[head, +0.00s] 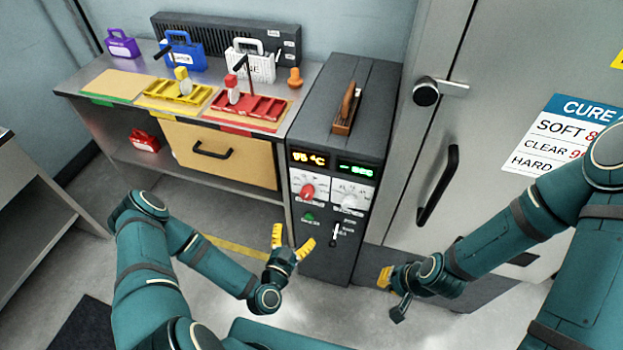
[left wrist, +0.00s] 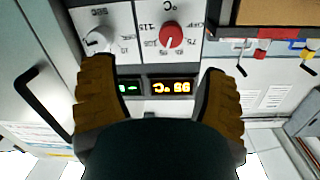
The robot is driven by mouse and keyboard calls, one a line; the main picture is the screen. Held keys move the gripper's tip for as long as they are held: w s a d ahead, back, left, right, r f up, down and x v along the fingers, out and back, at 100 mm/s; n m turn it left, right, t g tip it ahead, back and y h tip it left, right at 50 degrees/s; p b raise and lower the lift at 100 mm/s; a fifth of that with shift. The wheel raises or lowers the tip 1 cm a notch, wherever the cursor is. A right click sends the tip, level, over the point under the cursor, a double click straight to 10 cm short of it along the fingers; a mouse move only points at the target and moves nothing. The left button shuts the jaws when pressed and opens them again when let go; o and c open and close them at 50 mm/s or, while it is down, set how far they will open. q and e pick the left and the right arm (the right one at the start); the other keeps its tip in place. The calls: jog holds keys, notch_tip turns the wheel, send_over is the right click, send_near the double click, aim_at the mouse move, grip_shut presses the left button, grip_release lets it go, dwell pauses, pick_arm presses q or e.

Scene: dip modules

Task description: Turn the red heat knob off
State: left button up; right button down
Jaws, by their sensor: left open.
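The red heat knob (head: 307,192) is on the front panel of a dark grey control unit (head: 345,90), below an orange display (head: 309,159) reading about 95 °C. In the left wrist view, upside down, the red knob (left wrist: 171,36) sits on a white dial plate, its white pointer line visible. My left gripper (head: 291,239) is open and empty, below and in front of the knob, not touching it. In its wrist view the fingers (left wrist: 153,85) are spread apart with the panel beyond them. My right gripper (head: 391,294) is low at the right, its fingers apart and empty.
A white knob (head: 349,201) is right of the red one; a green button (head: 308,217) and small lever (head: 335,233) are below. A bench (head: 95,72) with coloured racks stands left, a cabinet door with a black handle (head: 437,187) right.

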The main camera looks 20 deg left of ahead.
aim_at(306, 197)
pick_arm(q)
jog(key=shift+t+y, duration=0.3)
jog(key=shift+y, duration=0.1)
jog(key=w, duration=1.4)
jog(key=shift+a+r, duration=0.15)
jog(key=shift+r, duration=0.2)
jog(key=c, duration=1.2)
